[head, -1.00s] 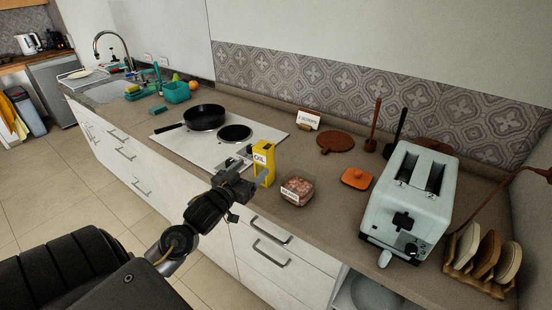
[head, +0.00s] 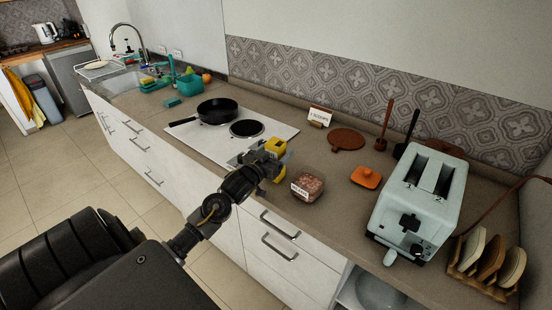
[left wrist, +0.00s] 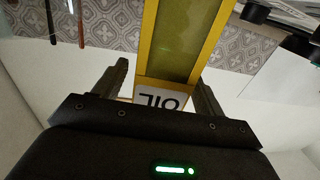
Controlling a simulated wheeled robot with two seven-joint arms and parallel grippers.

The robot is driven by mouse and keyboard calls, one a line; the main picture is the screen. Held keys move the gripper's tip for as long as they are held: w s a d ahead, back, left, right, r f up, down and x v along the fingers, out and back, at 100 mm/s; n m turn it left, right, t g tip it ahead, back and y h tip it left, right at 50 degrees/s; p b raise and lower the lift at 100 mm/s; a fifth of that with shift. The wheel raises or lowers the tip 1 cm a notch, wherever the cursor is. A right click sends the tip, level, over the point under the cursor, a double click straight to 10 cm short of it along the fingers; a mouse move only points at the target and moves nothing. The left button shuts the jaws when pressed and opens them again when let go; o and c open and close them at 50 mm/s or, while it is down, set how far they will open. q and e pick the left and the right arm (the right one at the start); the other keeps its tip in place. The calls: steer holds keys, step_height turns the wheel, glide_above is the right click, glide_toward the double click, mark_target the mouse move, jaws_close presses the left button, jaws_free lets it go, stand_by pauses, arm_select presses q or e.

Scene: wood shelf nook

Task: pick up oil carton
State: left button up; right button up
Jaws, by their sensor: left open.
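The oil carton (head: 277,147) is a yellow box on the counter, to the right of the cooktop, and looks upright. In the head view my left gripper (head: 262,162) is in front of it and hides most of its lower part. In the left wrist view the carton (left wrist: 184,45) fills the middle, with its white OIL label upside down near the palm. The open fingers of my left gripper (left wrist: 160,85) show on either side of it. I cannot tell whether they touch it. My right gripper is not in view.
A labelled meat tub (head: 307,186) stands close right of the carton. The white cooktop (head: 190,139) with a black pan (head: 217,111) lies to the left. An orange dish (head: 366,177), a toaster (head: 420,205) and a plate rack (head: 487,265) stand farther right.

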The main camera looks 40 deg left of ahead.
arm_select(q)
steer(key=shift+w+a, duration=0.15)
steer(key=shift+w, duration=0.8)
steer(key=c, duration=1.2)
steer(key=shift+c, duration=0.3)
steer(key=shift+r, duration=0.2)
